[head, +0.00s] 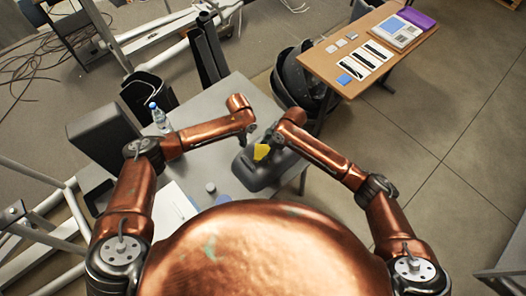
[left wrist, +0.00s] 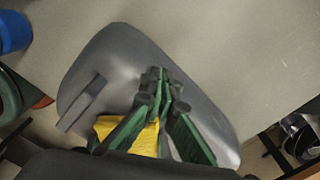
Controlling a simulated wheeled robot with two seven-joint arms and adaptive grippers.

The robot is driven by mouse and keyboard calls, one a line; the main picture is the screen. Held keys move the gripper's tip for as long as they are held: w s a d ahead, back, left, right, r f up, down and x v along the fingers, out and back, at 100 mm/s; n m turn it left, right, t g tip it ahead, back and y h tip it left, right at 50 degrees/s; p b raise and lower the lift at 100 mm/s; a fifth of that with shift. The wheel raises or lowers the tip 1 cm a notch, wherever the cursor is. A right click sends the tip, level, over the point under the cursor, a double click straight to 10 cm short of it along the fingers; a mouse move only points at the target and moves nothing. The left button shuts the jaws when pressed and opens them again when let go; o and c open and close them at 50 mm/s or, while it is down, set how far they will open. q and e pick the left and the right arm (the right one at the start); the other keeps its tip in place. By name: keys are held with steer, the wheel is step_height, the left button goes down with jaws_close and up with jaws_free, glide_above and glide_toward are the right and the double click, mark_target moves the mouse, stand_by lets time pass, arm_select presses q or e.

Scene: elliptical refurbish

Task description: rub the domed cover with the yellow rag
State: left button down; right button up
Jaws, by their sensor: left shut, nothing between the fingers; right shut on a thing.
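The domed cover (head: 256,176) is a dark grey, rounded shell on the grey table. In the left wrist view the cover (left wrist: 115,55) shows a raised bar on its left part. The yellow rag (head: 261,152) is at the cover's far side in the head view, beside my right gripper (head: 270,141), which is shut on it. My left gripper (head: 250,138) is shut and empty, just left of the rag. In the left wrist view its green fingers (left wrist: 158,80) meet over the cover, and the rag (left wrist: 146,140) shows partly behind them. Contact between rag and cover is unclear.
A water bottle (head: 159,118) and a dark box (head: 103,135) stand on the table's left part. A small grey jar (head: 210,187) is left of the cover. A wooden table (head: 350,88) with cards stands at the back right.

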steer(key=shift+w+d, duration=0.9)
steer(key=shift+w+d+f, duration=0.1)
steer(key=shift+w+d, duration=2.35)
steer(key=shift+r, duration=3.05)
steer(key=shift+r, duration=0.1)
arm_select(q)
step_height(320, 180, up, 6)
steer(key=p, duration=0.5)
steer(key=shift+p, duration=0.3)
arm_select(e)
step_height(320, 180, up, 6)
steer(key=shift+f, duration=0.1)
